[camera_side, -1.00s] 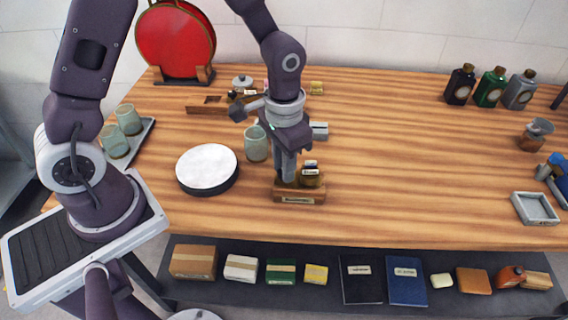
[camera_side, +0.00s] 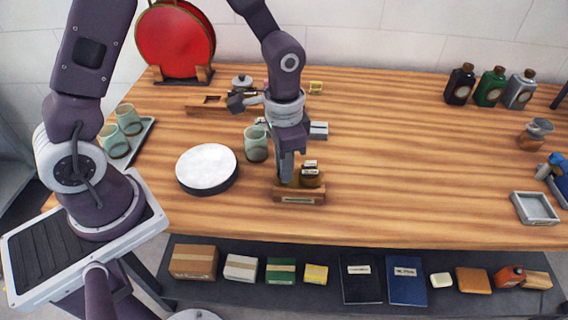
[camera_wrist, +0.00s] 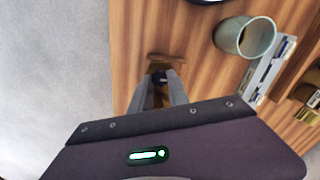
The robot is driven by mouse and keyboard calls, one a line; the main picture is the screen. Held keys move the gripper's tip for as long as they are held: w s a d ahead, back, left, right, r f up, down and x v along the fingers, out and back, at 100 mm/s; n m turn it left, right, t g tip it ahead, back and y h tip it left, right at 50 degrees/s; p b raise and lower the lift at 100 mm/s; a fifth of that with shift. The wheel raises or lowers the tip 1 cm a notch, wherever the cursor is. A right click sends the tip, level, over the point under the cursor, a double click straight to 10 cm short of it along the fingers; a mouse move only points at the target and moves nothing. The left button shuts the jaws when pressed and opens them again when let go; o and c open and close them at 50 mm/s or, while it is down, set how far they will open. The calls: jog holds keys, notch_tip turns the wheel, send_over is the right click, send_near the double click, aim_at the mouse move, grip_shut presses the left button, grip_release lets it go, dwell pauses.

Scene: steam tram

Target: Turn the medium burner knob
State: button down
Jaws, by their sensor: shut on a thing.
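A small wooden block (camera_side: 300,198) with a pale label on its front stands near the front of the table, left of centre. Short brassy-brown pieces with pale labels (camera_side: 311,173) rise from its right part. My gripper (camera_side: 286,177) points down over the left part of the block, its fingers close together. In the wrist view its fingertips (camera_wrist: 160,80) close on a small dark knob (camera_wrist: 160,75) above the block (camera_wrist: 166,58). The fingers hide most of the knob, so its size marking and angle cannot be read.
A white-topped round drum (camera_side: 207,167) and a pale green cup (camera_side: 256,144) stand left of my gripper. A small grey-white box (camera_side: 318,130) lies behind. The table's right middle is clear; bottles (camera_side: 490,88) stand at the back right.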

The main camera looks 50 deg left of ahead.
jog(key=c, duration=1.5)
grip_release()
notch_tip(320, 180, up, 7)
jog(key=shift+r, duration=0.2)
jog(key=s+a+r+n+t, duration=0.1)
jog(key=s+r+t, duration=0.1)
jog(key=s+r, duration=0.2)
jog(key=s+a+r+n+t, duration=0.1)
jog(key=s+a+r+n, duration=0.1)
jog(key=s+r, duration=0.2)
jog(key=s+a+r+n+t, duration=0.1)
jog(key=s+a+r+t, duration=0.1)
jog(key=s+r, duration=0.3)
jog(key=shift+s+n+t, duration=0.3)
jog(key=shift+s+n, duration=0.1)
jog(key=shift+s, duration=1.5)
